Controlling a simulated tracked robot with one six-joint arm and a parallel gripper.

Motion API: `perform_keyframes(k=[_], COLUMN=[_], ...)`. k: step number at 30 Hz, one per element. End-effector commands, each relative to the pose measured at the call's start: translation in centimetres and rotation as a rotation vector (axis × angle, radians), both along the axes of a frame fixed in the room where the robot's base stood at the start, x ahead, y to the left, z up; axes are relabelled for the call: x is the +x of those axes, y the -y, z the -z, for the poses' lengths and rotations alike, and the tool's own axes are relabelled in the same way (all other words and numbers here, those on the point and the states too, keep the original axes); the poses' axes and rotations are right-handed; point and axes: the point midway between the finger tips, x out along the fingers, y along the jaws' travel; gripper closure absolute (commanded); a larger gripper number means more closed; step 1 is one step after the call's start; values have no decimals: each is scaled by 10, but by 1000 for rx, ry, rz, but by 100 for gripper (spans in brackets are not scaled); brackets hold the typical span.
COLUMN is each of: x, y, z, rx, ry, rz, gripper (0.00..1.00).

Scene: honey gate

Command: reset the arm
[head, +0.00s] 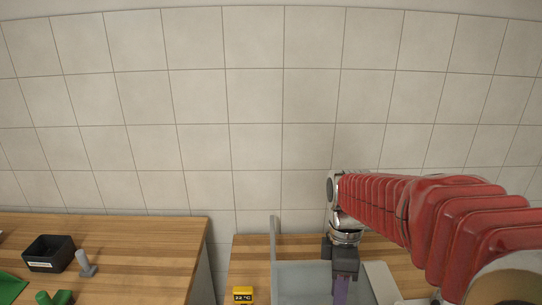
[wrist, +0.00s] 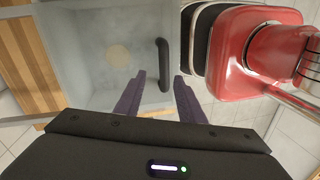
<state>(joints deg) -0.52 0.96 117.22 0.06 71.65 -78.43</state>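My gripper (head: 341,298) hangs at the lower right of the head view, pointing down over a grey translucent tub (head: 300,280). Its purple fingers are partly cut off by the frame's lower edge. In the wrist view my gripper (wrist: 158,98) has its two purple fingers spread apart with nothing between them. The tub (wrist: 80,40) shows beyond the fingers there, with a black bar handle (wrist: 164,65) near its right wall. My red ribbed arm reaches in from the right.
A yellow display (head: 243,295) reading 22 °C stands left of the tub. A tall grey panel (head: 274,255) rises at the tub's left side. On the separate left counter (head: 150,245) are a black bin (head: 48,254), a grey peg (head: 86,265) and green pieces (head: 60,298). A tiled wall stands behind.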

Motion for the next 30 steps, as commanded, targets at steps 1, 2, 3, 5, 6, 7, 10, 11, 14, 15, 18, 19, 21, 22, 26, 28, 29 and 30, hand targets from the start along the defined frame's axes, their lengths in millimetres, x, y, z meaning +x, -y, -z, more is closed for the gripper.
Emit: perform_keyframes(k=[1, 2, 3, 5, 6, 7, 10, 11, 14, 15, 18, 19, 21, 22, 26, 28, 29, 30], x=[0, 0, -1, -2, -4, -5, -10, -11, -17, -20, -28, -30, -36, -38, -49, -54, -57, -60], y=[0, 0, 0, 0, 0, 0, 0, 0, 1, 1, 1, 1, 1, 2, 2, 2, 2, 2], z=[3, 5, 8, 11, 12, 13, 11, 10, 7, 5, -2, -4, -8, -10, -19, -23, -25, -28], rx=[-10, -17, -26, -39, -47, -51, -64, -66, -69, -67, -57, -53, -38, -32, 6, 28, 39, 52], ry=[5, 6, 11, 23, 33, 40, 75, 86, 128, 147, 195, 208, 242, 254, 309, 337, 348, 363], rz=[59, 102, 157, 241, 297, 339, 480, 522, 665, 721, 865, 906, 998, 1032, 1170, 1232, 1257, 1286], gripper=[64, 64, 64, 64, 64, 64, 64, 64, 64, 64, 64, 64, 64, 64, 64, 64, 64, 64])
